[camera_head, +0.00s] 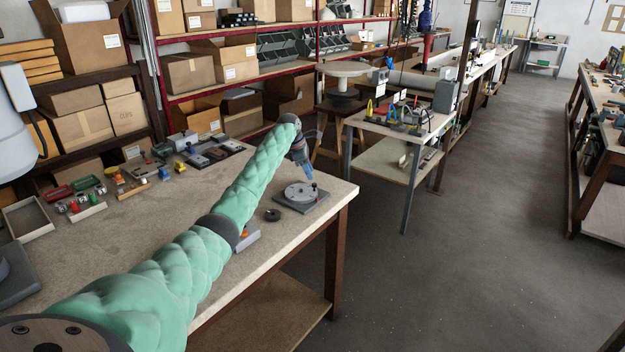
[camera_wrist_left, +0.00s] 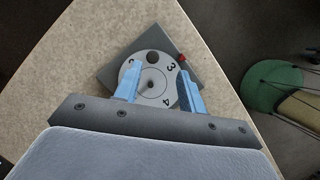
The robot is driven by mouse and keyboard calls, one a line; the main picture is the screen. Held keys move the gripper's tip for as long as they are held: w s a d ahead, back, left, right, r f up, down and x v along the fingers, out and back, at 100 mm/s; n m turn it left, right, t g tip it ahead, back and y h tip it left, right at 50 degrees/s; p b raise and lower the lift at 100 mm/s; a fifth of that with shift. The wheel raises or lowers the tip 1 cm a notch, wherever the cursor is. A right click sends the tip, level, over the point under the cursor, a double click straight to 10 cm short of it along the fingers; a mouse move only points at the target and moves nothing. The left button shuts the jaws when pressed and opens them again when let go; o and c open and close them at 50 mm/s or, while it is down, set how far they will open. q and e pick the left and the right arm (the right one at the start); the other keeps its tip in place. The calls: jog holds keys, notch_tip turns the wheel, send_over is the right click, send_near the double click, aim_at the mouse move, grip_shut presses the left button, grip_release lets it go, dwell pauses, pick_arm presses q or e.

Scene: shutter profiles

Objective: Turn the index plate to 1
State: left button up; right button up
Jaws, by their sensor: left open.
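The index plate (camera_head: 299,191) is a round pale grey disc on a dark square base (camera_head: 318,203) near the table's far right corner. In the left wrist view the disc (camera_wrist_left: 141,95) carries black numerals; a 3 and a 4 are readable, another at upper left is not clear. A dark knob (camera_wrist_left: 152,57) stands near its upper rim, and a red-tipped part (camera_wrist_left: 182,57) is at the base's upper right. My left gripper (camera_head: 312,179) is above the plate, open. Its blue fingers (camera_wrist_left: 158,72) show on either side of the disc's middle, with nothing between them clearly gripped. My right gripper is out of view.
A black ring (camera_head: 272,215) lies on the table (camera_head: 150,232) just left of the plate. Small coloured parts and dark fixtures (camera_head: 208,150) stand along the table's back. The table's right edge is close to the plate, with open floor beyond.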

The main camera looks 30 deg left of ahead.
aim_at(313, 184)
pick_arm(q)
jog(key=shift+n, duration=0.7)
jog(key=shift+w+a+p+x, duration=0.15)
jog(key=shift+p+x, duration=0.25)
jog(key=shift+x, duration=0.6)
jog(key=shift+w+a+p+x, duration=0.1)
jog(key=shift+a+p+x, duration=0.25)
jog(key=shift+x, duration=0.7)
jog(key=shift+w+a+p+x, duration=0.15)
jog(key=shift+p+x, duration=0.35)
jog(key=shift+x, duration=0.5)
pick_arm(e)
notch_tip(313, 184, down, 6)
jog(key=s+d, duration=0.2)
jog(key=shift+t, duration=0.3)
pick_arm(q)
jog(key=shift+s+f, duration=0.1)
jog(key=shift+s, duration=0.05)
jog(key=shift+c, duration=0.2)
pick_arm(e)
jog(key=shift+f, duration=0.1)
pick_arm(q)
grip_shut()
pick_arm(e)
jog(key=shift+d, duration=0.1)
